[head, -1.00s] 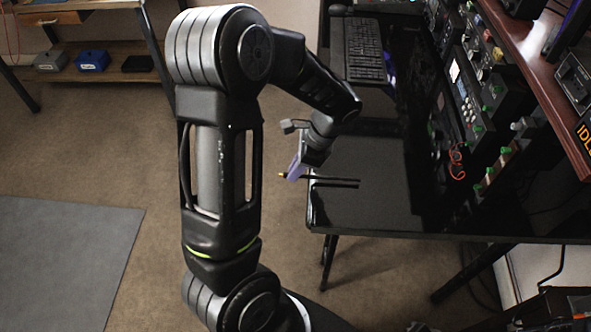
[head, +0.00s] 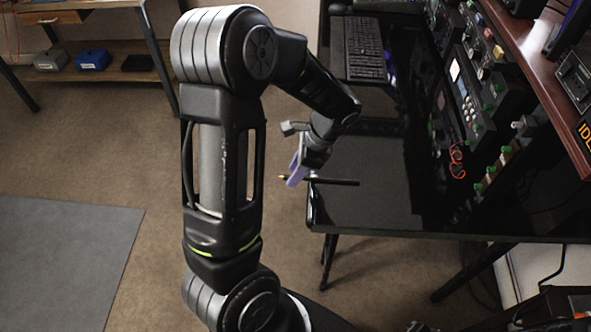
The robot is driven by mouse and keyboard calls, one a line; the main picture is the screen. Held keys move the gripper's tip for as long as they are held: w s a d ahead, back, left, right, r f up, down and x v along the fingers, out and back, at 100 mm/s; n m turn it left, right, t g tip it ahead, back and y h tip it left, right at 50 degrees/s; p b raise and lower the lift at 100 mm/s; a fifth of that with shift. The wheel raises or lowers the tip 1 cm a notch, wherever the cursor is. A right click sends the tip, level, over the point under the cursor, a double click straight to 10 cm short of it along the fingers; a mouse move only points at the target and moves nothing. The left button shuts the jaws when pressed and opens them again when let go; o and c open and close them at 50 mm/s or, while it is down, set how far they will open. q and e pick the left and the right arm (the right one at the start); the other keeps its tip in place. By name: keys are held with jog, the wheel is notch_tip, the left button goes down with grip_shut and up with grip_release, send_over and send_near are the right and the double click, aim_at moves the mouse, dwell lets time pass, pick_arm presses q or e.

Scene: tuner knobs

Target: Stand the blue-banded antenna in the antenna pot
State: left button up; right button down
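A thin black rod with a small yellow tip (head: 335,182), probably an antenna, lies level across the near left edge of the black table. Its yellow-tipped end sticks out past the edge on the left. I cannot make out a blue band on it. My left gripper (head: 294,180), with a pale purple finger, is at the rod close to the yellow tip. The finger covers part of the rod; whether it is clamped on it I cannot tell. No antenna pot can be made out. My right gripper is not in view.
The black table (head: 350,215) is bare around the rod. A keyboard (head: 365,50) lies farther back. Radio gear with green knobs (head: 480,100) and a red-brown shelf (head: 540,75) stand on the right. Small boxes, one blue (head: 92,60), sit on a far-left shelf.

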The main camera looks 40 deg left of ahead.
aim_at(312, 178)
pick_arm(q)
jog(key=shift+r, duration=0.4)
jog(key=v, duration=1.1)
jog(key=shift+d+r, duration=0.15)
jog(key=shift+r, duration=0.2)
